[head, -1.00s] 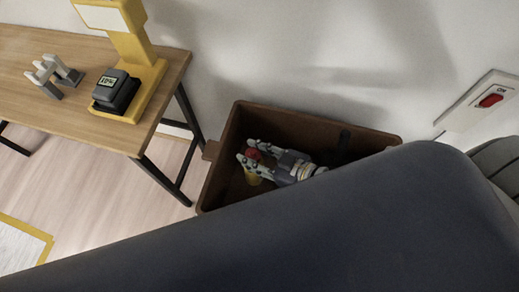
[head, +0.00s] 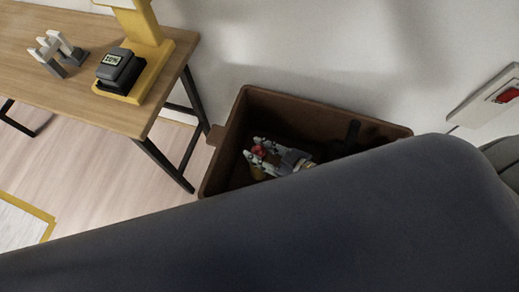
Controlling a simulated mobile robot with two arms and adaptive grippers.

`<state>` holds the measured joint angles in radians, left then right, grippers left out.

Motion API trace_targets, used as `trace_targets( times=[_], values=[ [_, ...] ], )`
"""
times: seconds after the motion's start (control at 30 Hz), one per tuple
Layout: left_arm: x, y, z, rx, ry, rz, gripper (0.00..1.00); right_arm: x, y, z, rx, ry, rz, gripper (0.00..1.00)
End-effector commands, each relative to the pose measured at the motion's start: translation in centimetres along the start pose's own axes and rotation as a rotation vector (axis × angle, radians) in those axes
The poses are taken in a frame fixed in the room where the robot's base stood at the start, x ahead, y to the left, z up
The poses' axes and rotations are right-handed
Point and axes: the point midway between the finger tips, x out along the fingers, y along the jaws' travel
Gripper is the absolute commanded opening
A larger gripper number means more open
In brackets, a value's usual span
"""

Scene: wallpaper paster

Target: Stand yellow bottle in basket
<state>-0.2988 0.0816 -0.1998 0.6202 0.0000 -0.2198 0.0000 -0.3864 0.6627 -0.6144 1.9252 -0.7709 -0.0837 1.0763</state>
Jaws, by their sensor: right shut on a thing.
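The brown basket (head: 232,128) stands on the floor against the wall, to the right of the table. My right gripper (head: 258,155) is down inside the basket, shut on the yellow bottle (head: 256,173). The bottle's red cap (head: 259,151) shows between the fingers, with a little of its yellow body below. The bottle's lower end is in shadow, and I cannot tell whether it touches the basket floor. My large dark arm link covers the front of the basket. My left gripper is not in view.
A wooden table (head: 60,85) with black legs stands at the left. It bears a yellow stand (head: 146,60) with a dark display device (head: 118,70) and a grey-white, gripper-like object (head: 56,50). A red switch (head: 507,95) is on the wall at the right.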

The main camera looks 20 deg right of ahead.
Motion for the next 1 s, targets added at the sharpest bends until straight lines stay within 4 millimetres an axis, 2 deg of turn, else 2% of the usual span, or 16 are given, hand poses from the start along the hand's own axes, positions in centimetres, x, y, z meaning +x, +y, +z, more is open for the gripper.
trace_targets(
  times=[0.27, 0.3, 0.37, 0.4, 0.77, 0.87, 1.0],
  values=[
    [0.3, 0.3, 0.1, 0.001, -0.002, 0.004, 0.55, 0.2, 0.0, 0.4, -0.001, 0.003, 0.001, 0.00],
    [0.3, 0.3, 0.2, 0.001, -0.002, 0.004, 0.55, 0.2, 0.0, 0.5, -0.001, 0.001, 0.001, 0.36],
    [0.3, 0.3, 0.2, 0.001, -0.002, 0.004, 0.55, 0.2, 0.0, 0.5, -0.001, 0.001, 0.001, 0.50],
    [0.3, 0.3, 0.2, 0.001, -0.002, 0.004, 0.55, 0.2, 0.0, 0.5, -0.001, 0.001, 0.001, 0.52],
    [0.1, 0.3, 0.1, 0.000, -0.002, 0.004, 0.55, 0.1, 0.0, 0.2, -0.002, 0.001, 0.000, 0.52],
    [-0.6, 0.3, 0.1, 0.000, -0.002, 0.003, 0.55, -0.3, 0.0, -0.9, -0.003, 0.002, -0.001, 0.52],
    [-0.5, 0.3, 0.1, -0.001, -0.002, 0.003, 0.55, -1.8, -0.1, -0.5, 0.003, -0.002, 0.000, 0.52]
  ],
)
